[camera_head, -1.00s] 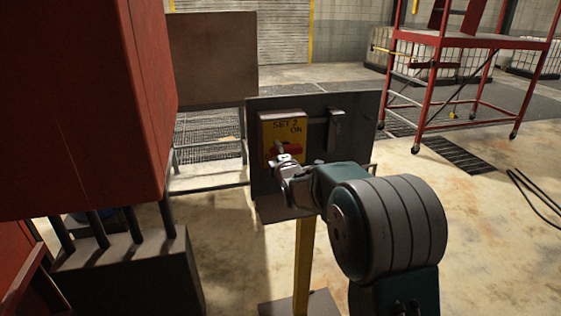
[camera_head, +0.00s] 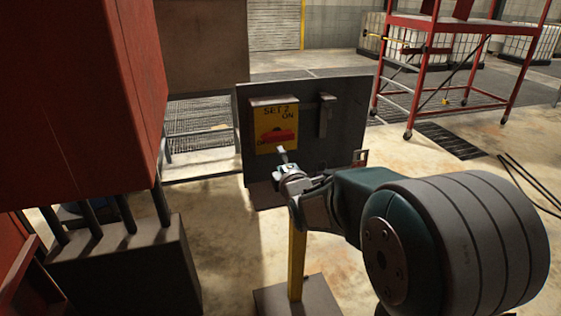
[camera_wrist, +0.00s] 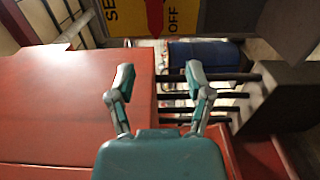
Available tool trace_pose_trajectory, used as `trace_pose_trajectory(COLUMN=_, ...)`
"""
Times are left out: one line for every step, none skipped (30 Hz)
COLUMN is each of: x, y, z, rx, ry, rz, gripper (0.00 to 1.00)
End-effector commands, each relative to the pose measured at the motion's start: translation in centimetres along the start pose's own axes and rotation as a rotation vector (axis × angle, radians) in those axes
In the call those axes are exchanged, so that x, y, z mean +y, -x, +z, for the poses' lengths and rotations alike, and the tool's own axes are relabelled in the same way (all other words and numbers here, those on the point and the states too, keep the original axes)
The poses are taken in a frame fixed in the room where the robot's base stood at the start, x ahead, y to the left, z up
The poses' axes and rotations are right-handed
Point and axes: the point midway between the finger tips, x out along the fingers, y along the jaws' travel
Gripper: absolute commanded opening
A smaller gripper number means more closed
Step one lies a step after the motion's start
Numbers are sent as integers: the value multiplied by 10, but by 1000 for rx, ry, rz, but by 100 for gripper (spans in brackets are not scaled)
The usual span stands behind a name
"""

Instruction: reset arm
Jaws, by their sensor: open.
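My gripper (camera_head: 287,163) is in the middle of the head view, in front of and below a yellow switch plate (camera_head: 288,112) with a red handle (camera_head: 279,136). The plate reads "SET 2", "ON" and a partly covered "OFF", and the handle lies level. In the wrist view my gripper (camera_wrist: 159,78) shows two spread fingers with nothing between them. The yellow plate (camera_wrist: 124,14) and the red handle (camera_wrist: 154,14) show at the top edge of that view, apart from the fingers.
The grey panel (camera_head: 343,135) stands on a yellow post (camera_head: 297,262). A red cabinet (camera_head: 75,110) fills the left, above a dark box (camera_head: 130,265) with pipes. A red wheeled scaffold (camera_head: 450,100) stands back right. Open floor (camera_head: 400,160) lies between.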

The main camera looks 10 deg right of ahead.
Motion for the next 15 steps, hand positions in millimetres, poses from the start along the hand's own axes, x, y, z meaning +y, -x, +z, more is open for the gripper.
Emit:
trace_pose_trajectory(x=0, y=0, z=0, rx=0, ry=0, rz=0, gripper=66)
trace_pose_trajectory(x=0, y=0, z=0, rx=-1, ry=-3, rz=-2, gripper=66)
trace_pose_trajectory(x=1, y=2, z=0, rx=-2, ry=-14, rz=-9, gripper=66)
trace_pose_trajectory(x=3, y=4, z=1, rx=-5, ry=-30, rz=-19, gripper=66)
trace_pose_trajectory(x=5, y=8, z=1, rx=-9, ry=-51, rz=-32, gripper=66)
trace_pose_trajectory(x=7, y=15, z=2, rx=-17, ry=-92, rz=-60, gripper=66)
trace_pose_trajectory(x=9, y=21, z=3, rx=-26, ry=-131, rz=-84, gripper=66)
trace_pose_trajectory(x=11, y=28, z=4, rx=-37, ry=-177, rz=-112, gripper=66)
trace_pose_trajectory(x=12, y=40, z=5, rx=-56, ry=-245, rz=-156, gripper=66)
trace_pose_trajectory(x=14, y=49, z=5, rx=-73, ry=-297, rz=-188, gripper=66)
trace_pose_trajectory(x=14, y=59, z=6, rx=-91, ry=-351, rz=-222, gripper=66)
trace_pose_trajectory(x=15, y=72, z=7, rx=-116, ry=-421, rz=-263, gripper=66)
trace_pose_trajectory(x=14, y=82, z=7, rx=-137, ry=-474, rz=-295, gripper=66)
trace_pose_trajectory(x=14, y=93, z=7, rx=-160, ry=-525, rz=-326, gripper=66)
trace_pose_trajectory(x=13, y=107, z=7, rx=-192, ry=-596, rz=-365, gripper=66)
